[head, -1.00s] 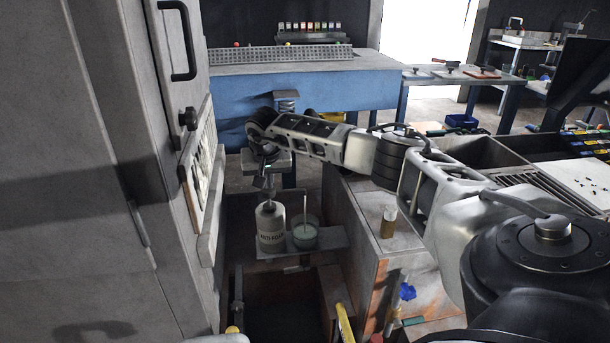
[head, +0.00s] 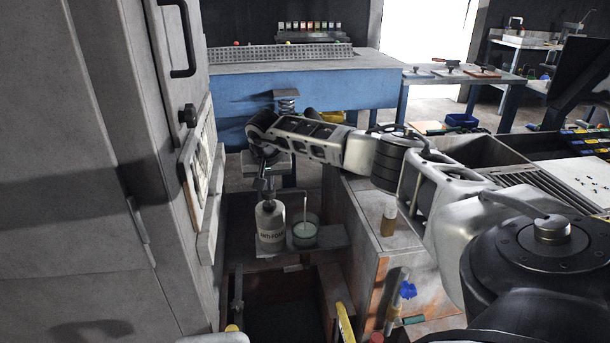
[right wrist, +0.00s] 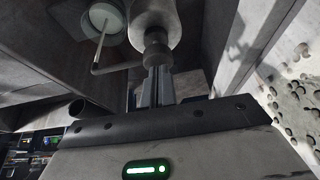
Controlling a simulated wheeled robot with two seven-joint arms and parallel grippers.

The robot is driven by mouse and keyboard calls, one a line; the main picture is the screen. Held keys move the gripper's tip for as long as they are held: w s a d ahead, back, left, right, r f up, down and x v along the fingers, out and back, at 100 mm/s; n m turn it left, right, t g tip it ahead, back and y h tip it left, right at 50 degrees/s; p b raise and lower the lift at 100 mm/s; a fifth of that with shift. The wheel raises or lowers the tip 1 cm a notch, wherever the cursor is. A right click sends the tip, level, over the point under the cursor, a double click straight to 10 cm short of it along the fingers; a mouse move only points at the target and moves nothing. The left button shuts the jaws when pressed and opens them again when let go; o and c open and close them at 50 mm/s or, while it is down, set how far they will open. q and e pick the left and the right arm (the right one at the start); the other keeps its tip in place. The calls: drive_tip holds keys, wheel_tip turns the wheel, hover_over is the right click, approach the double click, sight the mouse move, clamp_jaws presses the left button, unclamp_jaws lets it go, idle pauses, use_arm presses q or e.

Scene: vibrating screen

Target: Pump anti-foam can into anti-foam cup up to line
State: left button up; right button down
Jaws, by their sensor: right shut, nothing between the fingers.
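The white anti-foam can (head: 271,228) stands upright on a small grey shelf in the head view. It also shows at the top of the right wrist view (right wrist: 152,14), with its dark pump head (right wrist: 155,52) and a spout bent toward the cup. My right gripper (head: 266,190) is shut and empty, fingertips at the pump head; contact is unclear. My left gripper is out of view.
A tall grey cabinet (head: 110,170) stands close on the left. The shelf (head: 330,237) has little room right of the cup. A brown jar (head: 388,220) stands on the box-like bench to the right. A blue table (head: 310,88) stands behind.

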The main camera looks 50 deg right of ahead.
drive_tip(key=shift+f, duration=0.25)
drive_tip(key=shift+r, duration=0.1)
drive_tip(key=shift+r+p, duration=1.2)
drive_tip(key=shift+r, duration=0.2)
wheel_tip(320, 180, up, 6)
drive_tip(key=p, duration=0.5)
idle(0.4)
